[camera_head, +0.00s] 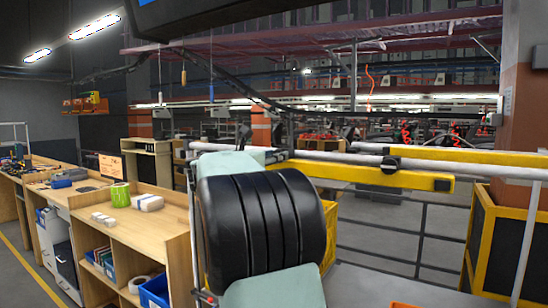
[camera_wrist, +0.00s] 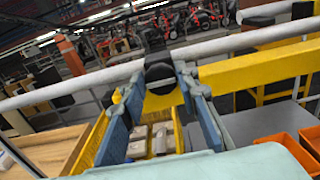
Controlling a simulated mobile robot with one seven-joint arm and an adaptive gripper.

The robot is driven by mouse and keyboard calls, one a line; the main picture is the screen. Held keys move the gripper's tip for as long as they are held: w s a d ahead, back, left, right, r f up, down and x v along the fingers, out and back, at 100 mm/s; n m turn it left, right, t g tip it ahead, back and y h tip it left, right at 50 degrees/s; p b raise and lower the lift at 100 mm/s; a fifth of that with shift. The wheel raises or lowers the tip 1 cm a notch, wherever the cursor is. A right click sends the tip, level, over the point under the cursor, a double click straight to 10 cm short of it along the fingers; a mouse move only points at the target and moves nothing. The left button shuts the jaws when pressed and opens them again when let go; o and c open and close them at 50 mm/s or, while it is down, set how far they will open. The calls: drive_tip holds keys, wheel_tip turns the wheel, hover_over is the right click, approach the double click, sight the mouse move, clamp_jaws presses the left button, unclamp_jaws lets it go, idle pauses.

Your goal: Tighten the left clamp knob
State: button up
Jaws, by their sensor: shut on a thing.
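The left clamp knob (camera_wrist: 160,72) is a round black knob on the grey rail, seen between my fingertips in the wrist view. My gripper (camera_wrist: 162,76) is shut on it, with one blue-grey finger on either side. In the head view my arm hides most of the gripper and this knob. A second black clamp (camera_head: 390,163) sits farther right along the rail in the head view, apart from my gripper. The yellow guide bar (camera_head: 365,174) runs along below the rail; it also shows in the wrist view (camera_wrist: 260,68).
A wooden workbench (camera_head: 160,220) with shelves, blue bins and a green roll stands at the left. Orange bins (camera_wrist: 285,145) lie at the lower right in the wrist view. A yellow-framed dark panel (camera_head: 500,245) stands at the right. Grey railings lie behind the guide bar.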

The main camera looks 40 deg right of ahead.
drive_tip(key=shift+s+f+m+b, duration=0.1)
drive_tip(key=shift+f+m+b, duration=0.05)
drive_tip(key=shift+m+b, duration=3.9)
drive_tip(key=shift+s+f+m+b, duration=0.1)
drive_tip(key=shift+m+b, duration=3.05)
drive_tip(key=shift+m, duration=1.7)
drive_tip(key=o, duration=1.1)
drive_tip(key=shift+o, duration=0.2)
